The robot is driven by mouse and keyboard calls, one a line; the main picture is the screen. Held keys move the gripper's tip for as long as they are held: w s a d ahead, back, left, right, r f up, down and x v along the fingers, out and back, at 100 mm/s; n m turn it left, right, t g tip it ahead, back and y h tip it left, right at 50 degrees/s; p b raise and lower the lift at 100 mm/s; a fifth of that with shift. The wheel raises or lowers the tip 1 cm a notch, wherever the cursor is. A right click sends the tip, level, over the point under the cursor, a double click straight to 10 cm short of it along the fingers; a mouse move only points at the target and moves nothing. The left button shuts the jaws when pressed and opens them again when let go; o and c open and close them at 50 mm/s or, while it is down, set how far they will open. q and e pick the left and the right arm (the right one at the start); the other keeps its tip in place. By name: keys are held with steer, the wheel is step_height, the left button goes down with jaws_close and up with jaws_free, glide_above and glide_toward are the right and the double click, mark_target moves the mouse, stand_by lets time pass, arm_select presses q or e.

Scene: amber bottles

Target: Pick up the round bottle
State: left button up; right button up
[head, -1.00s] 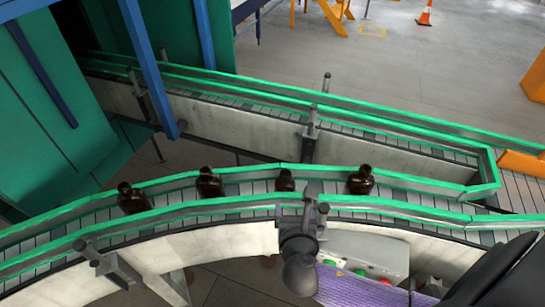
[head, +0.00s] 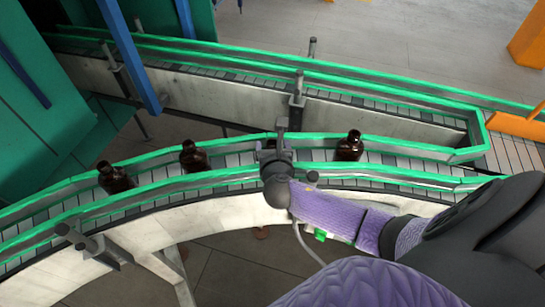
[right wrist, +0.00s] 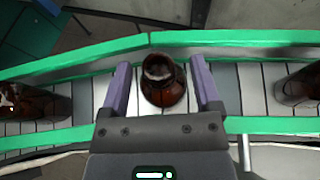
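A brown, round-bodied bottle (right wrist: 165,88) stands on the conveyor in the right wrist view, its neck towards the top of the picture. My right gripper (right wrist: 160,68) is open, with one purple finger on each side of this bottle and gaps still showing beside it. In the head view my right gripper (head: 275,148) is over the near conveyor and hides most of that bottle. My left gripper is not in view.
Other brown bottles stand on the same belt: two to the left (head: 116,177) (head: 194,157) and one to the right (head: 348,146). Green guard rails (head: 400,174) line the belt. A second conveyor section (head: 240,100) runs behind.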

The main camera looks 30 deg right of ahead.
jaws_close()
steer(key=shift+r, duration=0.1)
stand_by(0.3)
